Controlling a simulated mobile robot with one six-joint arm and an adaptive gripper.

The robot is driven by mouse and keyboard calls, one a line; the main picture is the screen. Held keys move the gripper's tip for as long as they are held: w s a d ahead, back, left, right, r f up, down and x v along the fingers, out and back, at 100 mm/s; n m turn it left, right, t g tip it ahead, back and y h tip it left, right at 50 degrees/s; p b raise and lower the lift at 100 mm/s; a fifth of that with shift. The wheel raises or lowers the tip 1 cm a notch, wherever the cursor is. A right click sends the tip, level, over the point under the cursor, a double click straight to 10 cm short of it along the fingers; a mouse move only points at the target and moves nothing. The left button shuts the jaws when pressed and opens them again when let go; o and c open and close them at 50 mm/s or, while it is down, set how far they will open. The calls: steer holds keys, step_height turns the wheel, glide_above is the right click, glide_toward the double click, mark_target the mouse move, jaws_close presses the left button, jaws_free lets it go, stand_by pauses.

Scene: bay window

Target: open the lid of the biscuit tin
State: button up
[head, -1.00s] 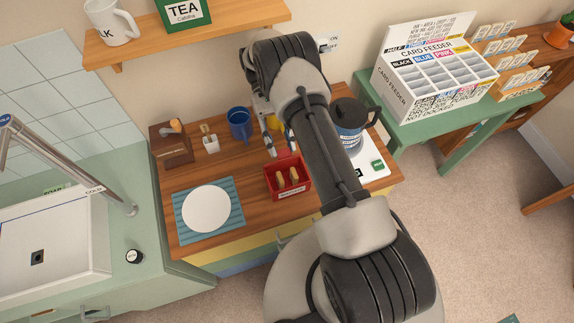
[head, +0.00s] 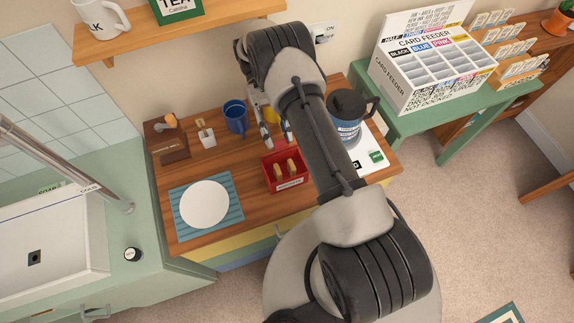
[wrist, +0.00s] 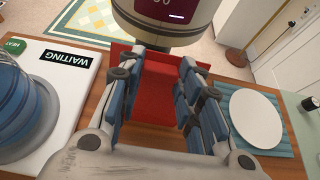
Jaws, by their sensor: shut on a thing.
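The biscuit tin (head: 286,184) is a red box on the wooden counter, with biscuits showing inside. Its red lid is raised at the back edge, so the tin stands open. In the wrist view the red lid (wrist: 155,95) lies between my blue-padded fingers. My gripper (head: 277,136) is just behind the tin, shut on the lid; it also fills the wrist view (wrist: 155,98). My arm hides the counter to the right of the tin in the head view.
A white plate (head: 204,204) on a blue mat (head: 178,229) lies left of the tin. A blue mug (head: 235,117) and a wooden block (head: 168,144) stand behind. A blue kettle (head: 345,117) stands at right. The shelf (head: 185,30) overhangs the back.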

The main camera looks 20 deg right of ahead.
steer(key=shift+w+f+b, duration=0.15)
steer(key=shift+w+b, duration=0.15)
steer(key=shift+w+p, duration=0.35)
steer(key=shift+p, duration=0.85)
steer(key=shift+w+f+p, duration=0.15)
steer(key=shift+w+p, duration=0.05)
steer(key=shift+p, duration=0.25)
steer(key=o, duration=1.2)
steer(key=shift+b, duration=0.35)
